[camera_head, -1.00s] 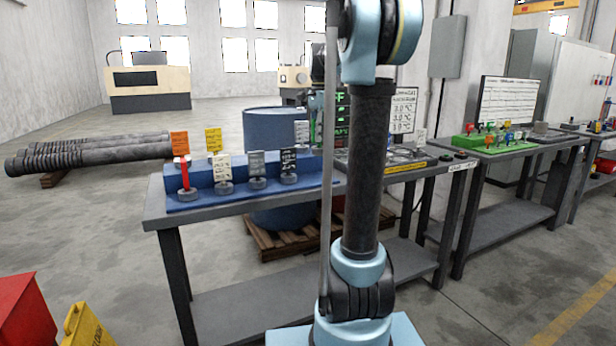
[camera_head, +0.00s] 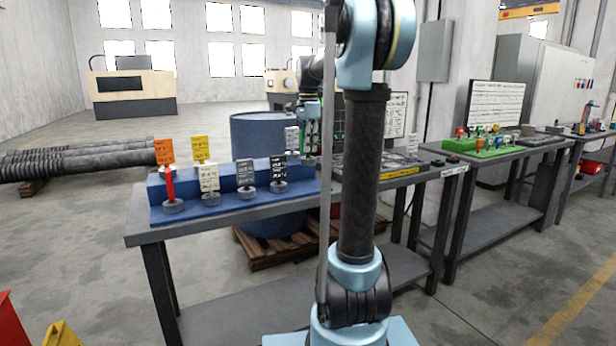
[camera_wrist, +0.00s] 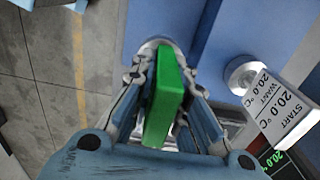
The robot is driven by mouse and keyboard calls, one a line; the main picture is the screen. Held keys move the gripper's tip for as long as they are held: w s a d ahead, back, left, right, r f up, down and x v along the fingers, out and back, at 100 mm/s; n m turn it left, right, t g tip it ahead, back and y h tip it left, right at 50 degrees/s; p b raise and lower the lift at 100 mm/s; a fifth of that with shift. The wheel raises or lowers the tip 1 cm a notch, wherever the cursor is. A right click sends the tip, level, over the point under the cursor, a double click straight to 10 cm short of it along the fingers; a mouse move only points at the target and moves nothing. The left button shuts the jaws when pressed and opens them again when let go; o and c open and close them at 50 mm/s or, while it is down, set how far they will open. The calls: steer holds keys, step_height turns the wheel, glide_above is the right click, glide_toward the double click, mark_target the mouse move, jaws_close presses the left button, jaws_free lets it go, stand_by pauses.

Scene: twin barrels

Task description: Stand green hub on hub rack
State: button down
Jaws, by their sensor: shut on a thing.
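The green hub (camera_wrist: 166,98) is a flat green block, clamped between the two fingers of my gripper (camera_wrist: 165,82) in the wrist view. A round grey base (camera_wrist: 152,46) shows at its far end, over or at the blue surface's edge; I cannot tell whether it touches. The hub rack (camera_head: 226,178) is a blue stepped stand on the grey bench in the head view, with its blue surface also in the wrist view (camera_wrist: 205,30). In the head view my gripper (camera_head: 308,118) is small, near the rack's right end, partly beside my arm.
The rack bears an orange hub (camera_head: 164,151), a yellow hub (camera_head: 200,149), a white hub (camera_head: 208,177), a grey hub (camera_head: 245,172) and a black hub (camera_head: 279,167). A blue barrel (camera_head: 262,136) is behind the bench.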

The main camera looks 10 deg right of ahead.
mark_target(308, 158)
steer(key=shift+f, duration=3.95)
steer(key=c, duration=1.6)
jaws_free()
steer(key=shift+o, duration=0.2)
step_height(308, 158, up, 12)
steer(key=shift+r, duration=0.1)
steer(key=s+f+n+t, duration=0.1)
steer(key=s+f+n, duration=0.6)
steer(key=s+f, duration=0.8)
steer(key=s+f+n+t, duration=0.1)
steer(key=s+f+n, duration=0.6)
steer(key=s+f, duration=0.8)
steer(key=s, duration=0.5)
steer(key=shift+f+n, duration=0.2)
steer(key=shift+n, duration=0.2)
